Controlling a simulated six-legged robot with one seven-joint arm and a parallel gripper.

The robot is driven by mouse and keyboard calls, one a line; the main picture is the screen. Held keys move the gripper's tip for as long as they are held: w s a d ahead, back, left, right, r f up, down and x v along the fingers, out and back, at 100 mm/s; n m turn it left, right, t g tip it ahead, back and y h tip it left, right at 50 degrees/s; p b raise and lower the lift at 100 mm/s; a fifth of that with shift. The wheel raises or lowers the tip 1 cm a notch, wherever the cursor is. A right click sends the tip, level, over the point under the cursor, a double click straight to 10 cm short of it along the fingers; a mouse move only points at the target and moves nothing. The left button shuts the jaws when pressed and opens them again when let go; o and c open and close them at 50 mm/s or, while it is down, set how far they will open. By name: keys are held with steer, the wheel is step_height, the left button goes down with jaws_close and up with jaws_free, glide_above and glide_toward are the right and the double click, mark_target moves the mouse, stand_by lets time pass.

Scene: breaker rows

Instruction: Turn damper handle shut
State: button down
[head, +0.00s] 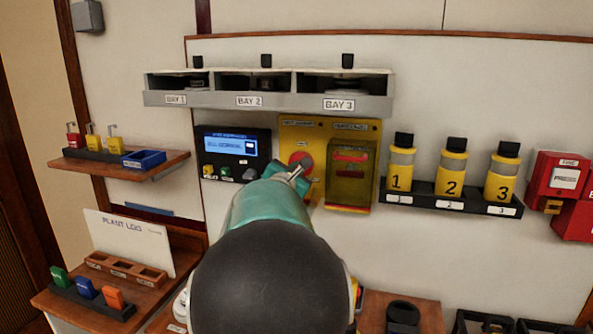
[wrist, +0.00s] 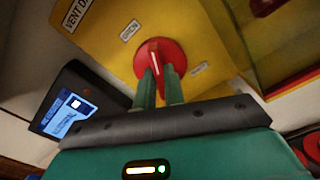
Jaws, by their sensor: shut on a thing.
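The damper handle is a round red knob (wrist: 160,58) with a raised grip on a yellow panel labelled "VENT DA…" (wrist: 105,22). In the wrist view, an "OPEN" label (wrist: 129,31) sits at its upper left and a second label (wrist: 199,69), too blurred to read, at its lower right. The knob (head: 300,160) also shows in the head view, partly hidden by my gripper (head: 299,171). My gripper's two green fingers (wrist: 158,78) are shut on the knob's raised grip. The grip's white line points roughly along the fingers.
A display panel (head: 233,144) with small knobs stands just left of the yellow panel. A clear-covered box (head: 351,174) sits right of the knob. A shelf of numbered canisters (head: 451,198) is further right, and a bay shelf (head: 215,99) runs above.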

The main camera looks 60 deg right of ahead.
steer(key=m, duration=0.6)
steer(key=shift+m, duration=0.3)
steer(key=m, duration=0.5)
steer(key=shift+m, duration=0.3)
steer(key=c, duration=1.5)
jaws_free()
steer(key=shift+r, duration=0.15)
